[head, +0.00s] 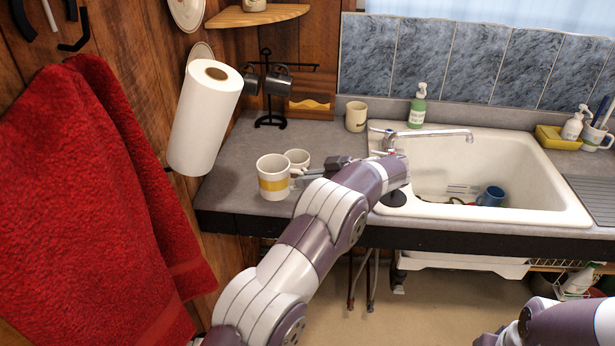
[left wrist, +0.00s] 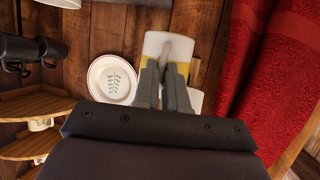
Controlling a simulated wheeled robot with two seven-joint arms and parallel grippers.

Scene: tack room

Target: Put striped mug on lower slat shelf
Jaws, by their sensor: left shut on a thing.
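The striped mug (head: 272,184), white with a yellow band, is upright at the left end of the grey counter. My left gripper (head: 301,179) comes in from its right and is shut on its handle. The left wrist view shows the mug (left wrist: 155,44) beyond my closed fingers (left wrist: 167,80), with the handle between them. I cannot tell whether the mug's base touches the counter. Wooden shelves (left wrist: 30,105) show at the left of the left wrist view; I cannot tell which is the lower slat shelf. Part of my right arm shows at the lower right, its gripper out of view.
A plain white mug (head: 297,157) stands close behind the striped one. A paper towel roll (head: 205,118), a black mug stand (head: 266,90) and a red towel (head: 100,190) are at the left. A cream cup (head: 356,117) stands near the sink (head: 480,180). A wooden corner shelf (head: 258,16) is above.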

